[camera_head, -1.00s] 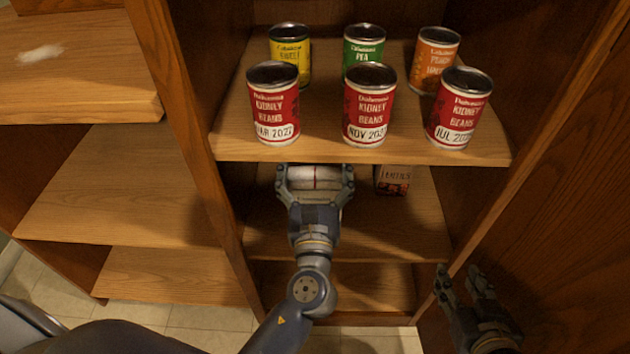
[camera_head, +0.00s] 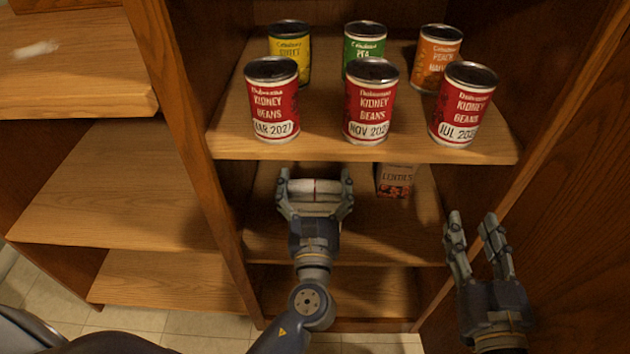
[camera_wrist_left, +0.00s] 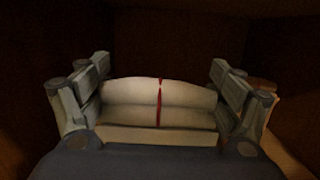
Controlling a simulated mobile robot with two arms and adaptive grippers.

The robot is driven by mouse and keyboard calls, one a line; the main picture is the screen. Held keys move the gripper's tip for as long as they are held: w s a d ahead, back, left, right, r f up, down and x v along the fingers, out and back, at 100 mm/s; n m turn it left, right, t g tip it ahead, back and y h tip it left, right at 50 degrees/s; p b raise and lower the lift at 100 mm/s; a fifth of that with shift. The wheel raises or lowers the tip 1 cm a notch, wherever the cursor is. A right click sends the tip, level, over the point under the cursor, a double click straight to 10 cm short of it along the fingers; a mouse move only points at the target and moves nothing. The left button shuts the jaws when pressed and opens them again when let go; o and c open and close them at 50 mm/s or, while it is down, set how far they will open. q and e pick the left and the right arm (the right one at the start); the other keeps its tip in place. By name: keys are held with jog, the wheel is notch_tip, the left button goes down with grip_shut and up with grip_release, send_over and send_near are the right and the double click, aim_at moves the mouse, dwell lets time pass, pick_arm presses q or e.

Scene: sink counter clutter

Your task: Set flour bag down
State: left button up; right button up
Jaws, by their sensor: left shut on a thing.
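A white flour bag with a thin red line down its middle (camera_head: 315,189) is on the middle shelf level of the cabinet. It also shows in the left wrist view (camera_wrist_left: 158,104). My left gripper (camera_head: 315,193) is shut on the bag, one finger on each side. In the left wrist view its fingers (camera_wrist_left: 160,95) flank the bag. Whether the bag's base touches the shelf is hidden. My right gripper (camera_head: 478,240) is open and empty in front of the cabinet's right side.
A lentils box (camera_head: 396,181) stands right of the bag on the middle shelf (camera_head: 390,232). Several cans, including a kidney beans can (camera_head: 370,102), stand on the shelf above (camera_head: 315,130). The cabinet's left upright (camera_head: 180,130) borders the opening. White powder (camera_head: 38,49) lies on the upper-left shelf.

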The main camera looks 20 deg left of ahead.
pick_arm(q)
jog(key=shift+r, duration=0.1)
jog(key=o, duration=2)
jog(key=shift+f, duration=0.2)
jog(key=shift+c, duration=0.2)
jog(key=shift+r, duration=0.1)
